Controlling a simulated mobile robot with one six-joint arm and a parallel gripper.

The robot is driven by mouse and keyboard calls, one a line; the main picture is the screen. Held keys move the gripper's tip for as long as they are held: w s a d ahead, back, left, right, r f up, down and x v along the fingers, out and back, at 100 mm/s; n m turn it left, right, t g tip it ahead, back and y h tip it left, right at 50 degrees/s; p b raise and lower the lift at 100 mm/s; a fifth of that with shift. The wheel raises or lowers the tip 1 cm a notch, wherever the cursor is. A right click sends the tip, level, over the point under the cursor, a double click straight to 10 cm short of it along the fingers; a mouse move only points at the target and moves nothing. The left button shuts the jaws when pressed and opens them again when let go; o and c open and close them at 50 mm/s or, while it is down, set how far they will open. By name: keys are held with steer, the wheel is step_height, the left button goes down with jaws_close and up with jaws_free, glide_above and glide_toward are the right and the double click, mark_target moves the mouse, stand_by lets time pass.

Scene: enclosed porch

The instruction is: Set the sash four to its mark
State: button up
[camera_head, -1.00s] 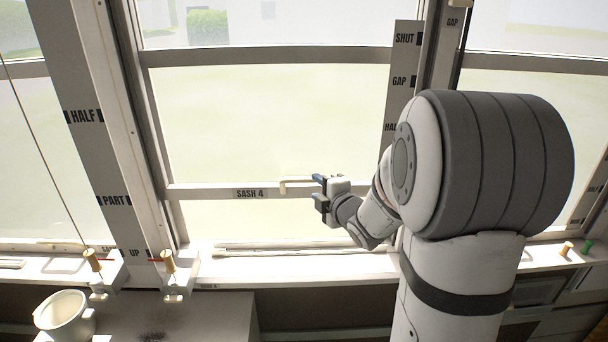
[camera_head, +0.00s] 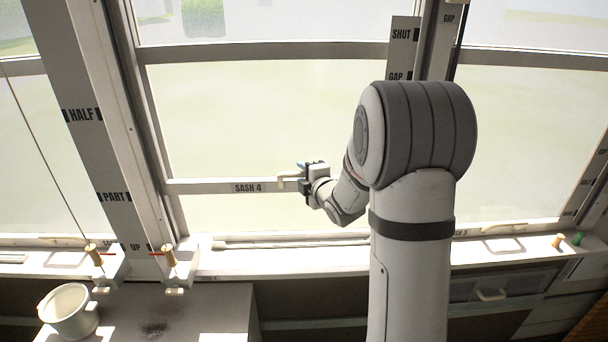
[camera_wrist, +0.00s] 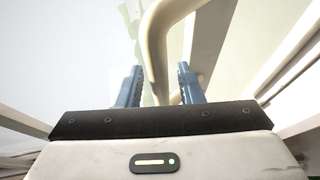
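Sash 4 is a window sash whose pale lower rail (camera_head: 215,187) carries the label "SASH 4" (camera_head: 248,187). A cream handle (camera_head: 284,183) stands out from the rail right of the label. My gripper (camera_head: 302,178) is at the handle's right end. In the wrist view my gripper (camera_wrist: 160,86) has its blue fingers apart, with the curved handle (camera_wrist: 157,50) showing between them and no clear contact on either side. Black marks read HALF (camera_head: 82,115), PART (camera_head: 114,197) and UP on the left post, and SHUT (camera_head: 401,34) and GAP on the right one. My arm hides the right post's lower part.
A white pot (camera_head: 68,313) stands on the grey counter (camera_head: 200,310). Drawers (camera_head: 500,288) are at the lower right.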

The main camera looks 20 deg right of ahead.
jaws_close()
steer(key=shift+f, duration=0.1)
stand_by(0.3)
step_height(320, 180, down, 22)
steer(key=b, duration=2.7)
steer(key=shift+f+b, duration=0.25)
steer(key=shift+b, duration=0.15)
steer(key=shift+s+f, duration=0.1)
steer(key=shift+f, duration=0.05)
steer(key=shift+c, duration=0.4)
jaws_free()
steer(key=shift+o, duration=1.1)
steer(key=shift+r, duration=0.2)
